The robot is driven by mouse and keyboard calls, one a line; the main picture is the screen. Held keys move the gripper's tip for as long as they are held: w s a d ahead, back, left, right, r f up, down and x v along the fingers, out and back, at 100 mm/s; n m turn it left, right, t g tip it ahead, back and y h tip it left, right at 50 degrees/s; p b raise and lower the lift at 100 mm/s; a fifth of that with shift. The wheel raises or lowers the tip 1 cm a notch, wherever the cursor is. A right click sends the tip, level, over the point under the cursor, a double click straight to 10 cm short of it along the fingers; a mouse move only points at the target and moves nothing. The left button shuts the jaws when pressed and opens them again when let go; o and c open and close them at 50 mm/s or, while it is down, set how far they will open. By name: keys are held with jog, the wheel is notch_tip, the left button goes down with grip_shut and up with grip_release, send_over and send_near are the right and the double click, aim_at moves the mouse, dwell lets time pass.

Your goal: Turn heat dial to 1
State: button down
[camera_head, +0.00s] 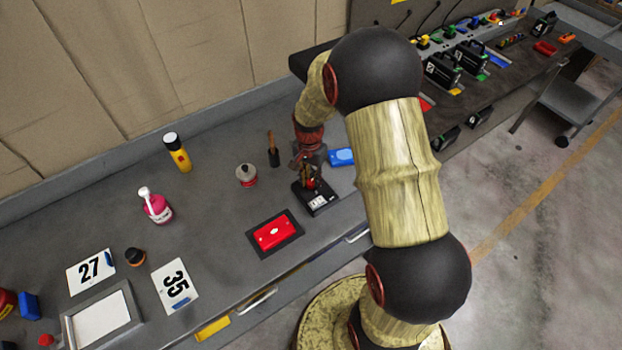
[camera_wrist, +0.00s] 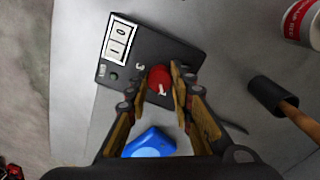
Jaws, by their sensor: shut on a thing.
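A black control box (camera_wrist: 125,62) with a red dial (camera_wrist: 159,78) lies on the grey bench. White marks show beside and on the dial, but the exact setting is hard to read. In the head view the box (camera_head: 318,203) lies beneath my gripper (camera_head: 308,180), which partly hides the dial.
A blue object (camera_wrist: 150,143) lies close by the box; it also shows in the head view (camera_head: 341,157). A dark-headed mallet (camera_wrist: 272,96), a red-and-white can (camera_head: 246,175) and a red case on a dark mat (camera_head: 275,233) are near. A pink bottle (camera_head: 157,207) stands further left.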

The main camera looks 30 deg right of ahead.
aim_at(310, 181)
jog(key=shift+m, duration=0.5)
jog(key=c, duration=1.5)
grip_release()
jog(key=shift+c, duration=0.2)
notch_tip(310, 181, up, 12)
jog(key=shift+w, duration=0.2)
jog(key=shift+a, duration=0.1)
